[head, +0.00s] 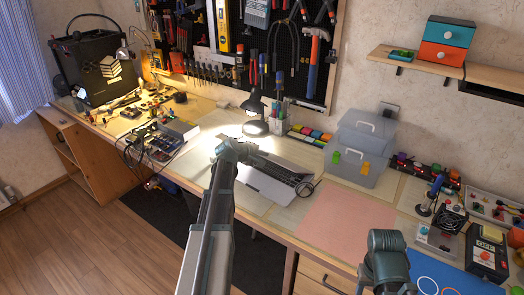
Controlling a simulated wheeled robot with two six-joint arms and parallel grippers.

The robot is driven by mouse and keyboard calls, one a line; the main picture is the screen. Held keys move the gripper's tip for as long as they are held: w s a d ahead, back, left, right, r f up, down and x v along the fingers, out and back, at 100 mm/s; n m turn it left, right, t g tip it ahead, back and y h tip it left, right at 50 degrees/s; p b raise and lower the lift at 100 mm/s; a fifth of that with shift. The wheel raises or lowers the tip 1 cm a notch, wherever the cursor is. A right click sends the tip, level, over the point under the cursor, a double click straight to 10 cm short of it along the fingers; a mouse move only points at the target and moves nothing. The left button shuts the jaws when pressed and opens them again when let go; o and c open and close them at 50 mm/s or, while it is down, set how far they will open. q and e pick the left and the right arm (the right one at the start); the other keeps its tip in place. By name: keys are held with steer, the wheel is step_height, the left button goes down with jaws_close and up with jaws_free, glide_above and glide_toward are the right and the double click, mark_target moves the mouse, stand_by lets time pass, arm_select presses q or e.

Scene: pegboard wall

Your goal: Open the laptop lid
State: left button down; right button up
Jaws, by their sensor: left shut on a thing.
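The laptop (268,189) lies on the bench in front of the lamp. A flat silver surface faces me, with a dark band along its far side; how far the lid stands open is hard to tell. My left gripper (243,150) is at the laptop's far left part, shut on the lid. The gripper and forearm hide the laptop's left side, and the contact itself is small and partly hidden. Part of my right arm shows at the bottom right, away from the laptop; its fingers cannot be seen.
A black desk lamp (255,115) and a pen cup (279,124) stand just behind the laptop. A clear pink mat (345,218) is further right, near clear storage boxes (361,145). Electronics (160,140) crowd the left.

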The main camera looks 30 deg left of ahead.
arm_select(q)
steer(key=w+d+r+g+p, duration=0.1)
steer(key=w+r+g+p, duration=0.2)
steer(key=w+p, duration=0.4)
steer(key=w+d+r+g+y+p, duration=0.1)
steer(key=w+r+g+p, duration=0.3)
steer(key=w+p, duration=0.3)
steer(key=shift+w+r+g, duration=0.15)
steer(key=shift+w+g, duration=0.15)
steer(key=shift+g, duration=0.1)
stand_by(0.5)
steer(key=c, duration=1)
jaws_free()
steer(key=shift+s, duration=0.15)
steer(key=shift+r, duration=0.15)
